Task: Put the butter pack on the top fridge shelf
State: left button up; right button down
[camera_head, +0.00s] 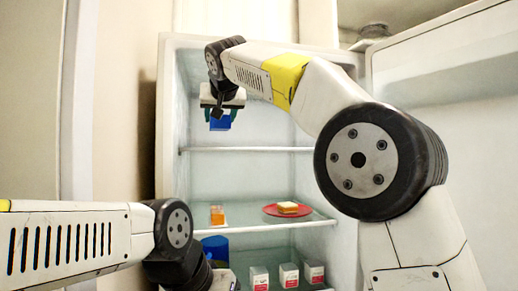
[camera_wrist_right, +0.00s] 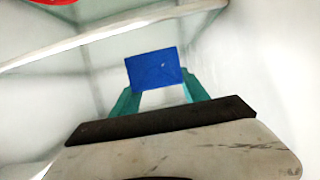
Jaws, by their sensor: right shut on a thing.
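My right gripper (camera_head: 222,106) is inside the open fridge, near its left wall and above the upper glass shelf (camera_head: 260,149). It is shut on a small blue pack, the butter pack (camera_head: 220,123), which hangs below the fingers with a visible gap above the shelf edge in the head view. In the right wrist view the butter pack (camera_wrist_right: 155,68) sits between the teal fingertips of the right gripper (camera_wrist_right: 160,93). My left arm enters at lower left; its gripper's fingers do not show.
A lower shelf (camera_head: 250,226) holds an orange item (camera_head: 217,215) and a red plate (camera_head: 287,210) with a yellow block. Below stand a blue container (camera_head: 215,246) and several white-and-red cartons (camera_head: 289,275). The open fridge door (camera_head: 440,80) is at right.

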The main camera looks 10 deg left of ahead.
jog(key=w+d, duration=0.3)
jog(key=w, duration=0.1)
jog(key=w+d+f, duration=0.1)
jog(key=w+d, duration=0.2)
jog(key=w, duration=0.1)
jog(key=w+d, duration=0.3)
jog(key=w, duration=0.2)
jog(key=shift+d+f, duration=0.2)
jog(key=shift+d, duration=0.15)
jog(key=shift+f, duration=1.75)
jog(key=shift+a, duration=0.1)
jog(key=c, duration=0.6)
grip_release()
jog(key=shift+f, duration=0.1)
jog(key=shift+s, duration=0.15)
jog(key=v, duration=1.2)
